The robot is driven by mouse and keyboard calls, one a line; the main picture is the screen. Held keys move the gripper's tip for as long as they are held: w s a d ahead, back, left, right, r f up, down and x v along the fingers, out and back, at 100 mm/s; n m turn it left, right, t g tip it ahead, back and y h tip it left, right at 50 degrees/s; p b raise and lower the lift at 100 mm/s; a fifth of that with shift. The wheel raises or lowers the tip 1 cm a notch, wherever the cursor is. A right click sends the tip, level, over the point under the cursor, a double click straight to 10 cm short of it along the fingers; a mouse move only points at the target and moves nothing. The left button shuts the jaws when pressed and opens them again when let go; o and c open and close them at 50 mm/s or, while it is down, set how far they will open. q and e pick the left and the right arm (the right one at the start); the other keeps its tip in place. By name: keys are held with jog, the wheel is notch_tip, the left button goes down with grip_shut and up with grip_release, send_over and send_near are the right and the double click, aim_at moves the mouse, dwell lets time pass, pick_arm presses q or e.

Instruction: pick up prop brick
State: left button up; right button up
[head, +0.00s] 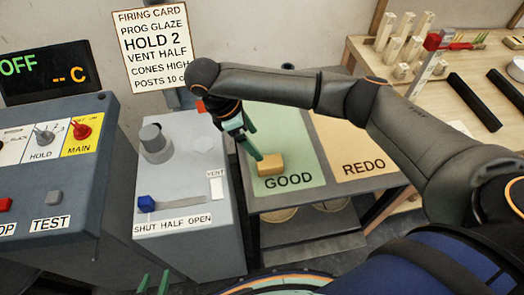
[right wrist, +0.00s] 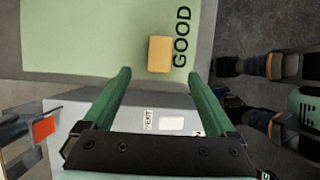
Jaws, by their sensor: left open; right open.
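The prop brick (head: 270,164) is a small tan-yellow block lying on the green GOOD area of the bench, just above the printed word. In the right wrist view the brick (right wrist: 160,54) lies ahead of the fingertips, between their lines and apart from both. My right gripper (head: 250,145) is open and empty, its green fingers pointing down close beside the brick; it also shows in the right wrist view (right wrist: 158,76). My left gripper (head: 153,282) shows only its green fingertips at the bottom edge, open and apart; the rest is cut off.
A grey vent box (head: 185,235) with a blue slider knob (head: 145,204) stands left of the bench, close to my right gripper. A control panel (head: 50,175) is further left. The REDO area (head: 355,140) is empty. A wooden table (head: 465,65) holds posts and black bars.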

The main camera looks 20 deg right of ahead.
jog(key=b, duration=0.2)
send_over(269, 161)
jog(key=a, duration=0.2)
notch_tip(269, 161, down, 6)
jog(key=shift+d+r, duration=0.1)
jog(key=shift+d, duration=0.05)
jog(key=shift+w+x, duration=0.2)
jog(key=shift+x, duration=2.8)
pick_arm(q)
jog(key=shift+s+f, duration=0.2)
jog(key=shift+f, duration=0.35)
jog(key=shift+s+f, duration=0.2)
jog(key=shift+f, duration=0.3)
pick_arm(e)
jog(key=shift+c, duration=0.3)
grip_shut()
jog(key=shift+a, duration=0.2)
